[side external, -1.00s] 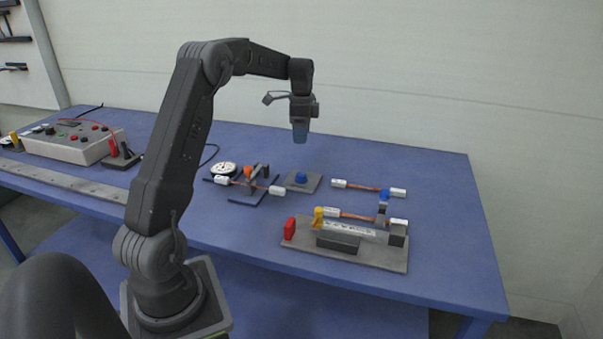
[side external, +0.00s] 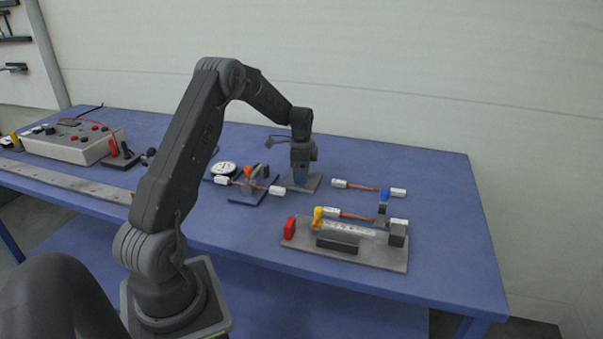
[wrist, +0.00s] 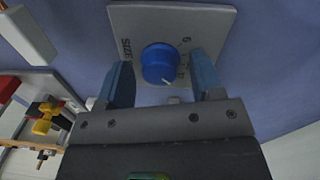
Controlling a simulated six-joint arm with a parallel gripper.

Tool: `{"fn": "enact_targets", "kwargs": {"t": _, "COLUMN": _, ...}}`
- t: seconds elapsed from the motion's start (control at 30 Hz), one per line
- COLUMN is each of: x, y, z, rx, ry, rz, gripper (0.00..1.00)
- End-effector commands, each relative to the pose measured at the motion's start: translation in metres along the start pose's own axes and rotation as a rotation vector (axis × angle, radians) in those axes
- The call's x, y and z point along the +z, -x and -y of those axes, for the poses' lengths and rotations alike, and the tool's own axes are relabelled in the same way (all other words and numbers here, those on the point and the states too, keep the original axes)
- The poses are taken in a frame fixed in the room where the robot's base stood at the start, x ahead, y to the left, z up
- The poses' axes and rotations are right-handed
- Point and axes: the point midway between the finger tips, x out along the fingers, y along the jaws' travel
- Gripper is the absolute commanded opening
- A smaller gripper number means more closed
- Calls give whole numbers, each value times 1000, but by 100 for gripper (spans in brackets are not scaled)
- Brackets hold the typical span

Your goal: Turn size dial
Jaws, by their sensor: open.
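The size dial is a round blue knob (wrist: 160,63) with a white pointer line, on a grey plate (wrist: 205,22) marked "SIZE" with numbers around it. In the wrist view the pointer faces toward my gripper. My gripper (wrist: 163,82) is open, with one blue finger on each side of the knob and a visible gap to each. I cannot tell how far down the fingertips reach. In the side view my gripper (side external: 301,180) is down over the plate (side external: 314,182) and hides the knob.
Left of the plate stands a small fixture with an orange part (side external: 248,173) and a white-ended rod. To the right lies a copper rod with white ends (side external: 365,187). In front is a grey fixture board (side external: 280,258) with red and yellow parts. A control box (side external: 70,147) stands far left.

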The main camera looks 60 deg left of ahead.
Motion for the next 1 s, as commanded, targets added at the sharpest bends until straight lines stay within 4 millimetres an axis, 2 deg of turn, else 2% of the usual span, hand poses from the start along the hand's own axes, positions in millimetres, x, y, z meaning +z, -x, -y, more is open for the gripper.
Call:
{"fn": "enact_targets", "kwargs": {"t": 0.13, "x": 0, "y": 0, "z": 0, "rx": 0, "ry": 0, "rz": 0, "gripper": 59}}
{"fn": "enact_targets", "kwargs": {"t": 0.63, "x": 0, "y": 1, "z": 0, "rx": 0, "ry": 0, "rz": 0, "gripper": 12}}
{"fn": "enact_targets", "kwargs": {"t": 1.0, "x": 0, "y": 1, "z": 0, "rx": 0, "ry": 64, "rz": -3, "gripper": 11}}
